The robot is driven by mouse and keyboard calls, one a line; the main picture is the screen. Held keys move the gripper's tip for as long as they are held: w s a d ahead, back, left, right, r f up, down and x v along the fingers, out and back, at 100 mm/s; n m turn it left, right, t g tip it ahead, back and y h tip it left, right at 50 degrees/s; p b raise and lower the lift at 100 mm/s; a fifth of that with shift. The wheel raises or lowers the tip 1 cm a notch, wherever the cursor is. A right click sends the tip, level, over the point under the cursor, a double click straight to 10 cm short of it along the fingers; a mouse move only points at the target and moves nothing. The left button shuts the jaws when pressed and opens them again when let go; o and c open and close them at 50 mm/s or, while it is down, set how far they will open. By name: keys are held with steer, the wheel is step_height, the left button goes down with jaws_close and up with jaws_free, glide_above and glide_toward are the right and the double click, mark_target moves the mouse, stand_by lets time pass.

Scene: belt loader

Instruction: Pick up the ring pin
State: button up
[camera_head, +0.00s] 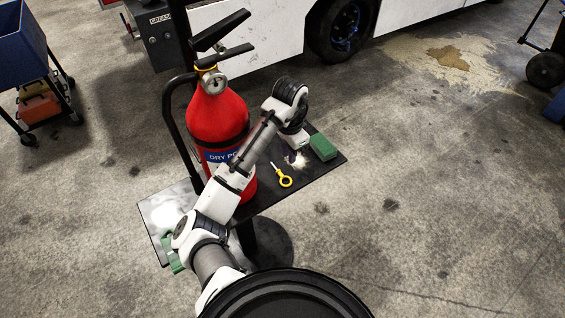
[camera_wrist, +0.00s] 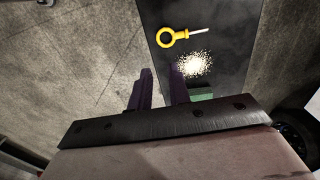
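The ring pin (camera_head: 279,174), a yellow ring with a thin pale pin, lies flat on the black plate (camera_head: 314,180) beside the red fire extinguisher (camera_head: 218,112). It also shows in the wrist view at top centre (camera_wrist: 184,35), with its pin pointing right. My gripper (camera_wrist: 160,72) has two dark purple fingers spread apart with nothing between them. The ring pin lies beyond the fingertips, apart from them. In the head view my wrist is over the plate's far side, and the fingers are small and mostly hidden.
A pale speckled patch (camera_wrist: 193,65) lies on the plate near the ring pin. A green block (camera_head: 323,146) sits at the plate's far right corner. The extinguisher stands close on the left, near my arm. A blue cart (camera_head: 22,50) and a white vehicle (camera_head: 260,38) stand farther back.

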steer(key=b, duration=0.3)
glide_above(289, 184)
steer(key=f, duration=0.8)
steer(key=shift+a+f, duration=0.25)
steer(key=shift+f, duration=0.15)
steer(key=f+b, duration=0.2)
steer(key=f, duration=0.3)
steer(key=shift+d+f+b, duration=0.1)
steer(key=shift+d+b, duration=0.1)
steer(key=shift+b, duration=0.2)
jaws_close()
